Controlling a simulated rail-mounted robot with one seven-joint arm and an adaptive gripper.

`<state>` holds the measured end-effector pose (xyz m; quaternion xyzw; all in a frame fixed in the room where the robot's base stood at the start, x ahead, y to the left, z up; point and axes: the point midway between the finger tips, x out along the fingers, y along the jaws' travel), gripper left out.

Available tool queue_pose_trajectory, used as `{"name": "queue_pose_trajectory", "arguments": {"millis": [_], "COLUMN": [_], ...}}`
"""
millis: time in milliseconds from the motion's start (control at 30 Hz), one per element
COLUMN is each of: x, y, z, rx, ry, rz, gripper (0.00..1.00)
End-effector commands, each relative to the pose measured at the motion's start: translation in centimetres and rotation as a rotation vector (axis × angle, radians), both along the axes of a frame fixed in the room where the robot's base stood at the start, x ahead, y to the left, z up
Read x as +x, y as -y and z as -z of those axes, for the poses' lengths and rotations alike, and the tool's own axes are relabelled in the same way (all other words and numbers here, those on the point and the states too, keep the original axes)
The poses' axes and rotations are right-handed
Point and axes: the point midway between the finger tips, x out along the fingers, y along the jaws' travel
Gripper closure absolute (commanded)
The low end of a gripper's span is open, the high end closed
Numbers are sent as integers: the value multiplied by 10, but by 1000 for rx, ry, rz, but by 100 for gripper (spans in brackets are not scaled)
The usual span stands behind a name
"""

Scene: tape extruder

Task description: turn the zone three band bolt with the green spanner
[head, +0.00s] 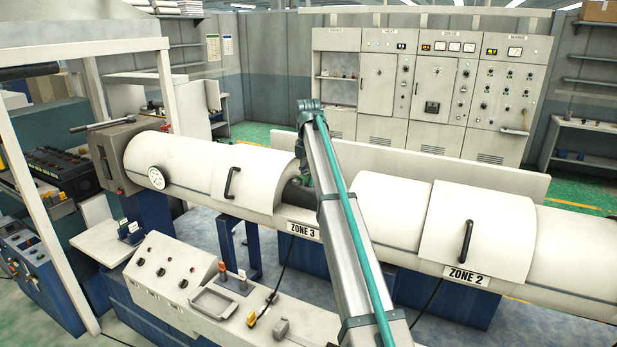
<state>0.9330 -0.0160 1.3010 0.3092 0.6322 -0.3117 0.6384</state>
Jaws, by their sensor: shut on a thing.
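The white barrel carries a zone 3 label (303,231). Beside and above the label, between two white covers, a dark exposed section of the barrel (292,193) shows, partly behind my arm. The zone three band bolt cannot be made out there. My arm rises from the bottom of the head view and bends at the top; its far part drops behind the near link toward the dark section. My gripper is hidden behind the arm, so its jaws do not show. I cannot see the green spanner.
A white cover with a black handle (232,183) is left of the dark section; another cover (478,232) is above the zone 2 label (466,276).

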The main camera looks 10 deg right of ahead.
Motion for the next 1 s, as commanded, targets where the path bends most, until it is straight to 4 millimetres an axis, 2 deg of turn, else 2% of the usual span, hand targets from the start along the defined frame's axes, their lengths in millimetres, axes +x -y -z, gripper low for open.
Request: {"name": "queue_pose_trajectory", "arguments": {"millis": [1000], "x": [0], "y": [0], "z": [20], "rx": [0], "ry": [0], "rz": [0], "gripper": [100]}}
